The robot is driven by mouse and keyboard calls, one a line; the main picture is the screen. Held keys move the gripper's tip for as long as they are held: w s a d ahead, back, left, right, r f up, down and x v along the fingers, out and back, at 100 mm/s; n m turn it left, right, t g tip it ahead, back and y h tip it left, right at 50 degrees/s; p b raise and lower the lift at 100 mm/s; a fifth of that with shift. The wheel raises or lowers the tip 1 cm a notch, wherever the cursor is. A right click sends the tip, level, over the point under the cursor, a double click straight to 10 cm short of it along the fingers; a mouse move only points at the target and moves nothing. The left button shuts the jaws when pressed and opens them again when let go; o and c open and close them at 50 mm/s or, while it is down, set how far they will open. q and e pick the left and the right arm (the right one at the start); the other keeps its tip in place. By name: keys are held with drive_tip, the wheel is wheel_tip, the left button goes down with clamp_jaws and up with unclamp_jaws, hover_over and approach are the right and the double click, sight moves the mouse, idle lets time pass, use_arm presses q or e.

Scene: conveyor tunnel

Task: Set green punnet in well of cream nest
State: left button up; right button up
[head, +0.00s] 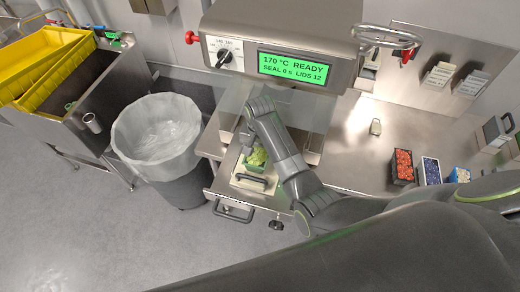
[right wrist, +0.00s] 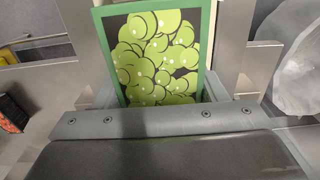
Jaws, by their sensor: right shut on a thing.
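The green punnet (head: 257,159), filled with green grapes, is at the sealer's front opening in the head view. In the right wrist view the punnet (right wrist: 203,35) shows its green rim and grapes close up. My right gripper (head: 247,142) reaches down over it from above and is shut on it; the fingertips are mostly hidden. The cream nest (head: 241,184) lies beneath and around the punnet, on the pulled-out drawer. Its well is largely covered, and I cannot tell whether the punnet sits on its floor. My left gripper is not in view.
The sealer head (head: 285,30) with its green display overhangs the drawer. A lined bin (head: 157,130) stands left, by yellow crates (head: 50,62). On the steel counter (head: 350,150) to the right are a red-fruit punnet (head: 402,167) and a blue-fruit punnet (head: 431,171).

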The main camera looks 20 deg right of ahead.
idle(0.3)
drive_tip(key=shift+f, duration=0.1)
drive_tip(key=shift+f+b, duration=1)
drive_tip(key=shift+f, duration=1)
drive_tip(key=o, duration=1.5)
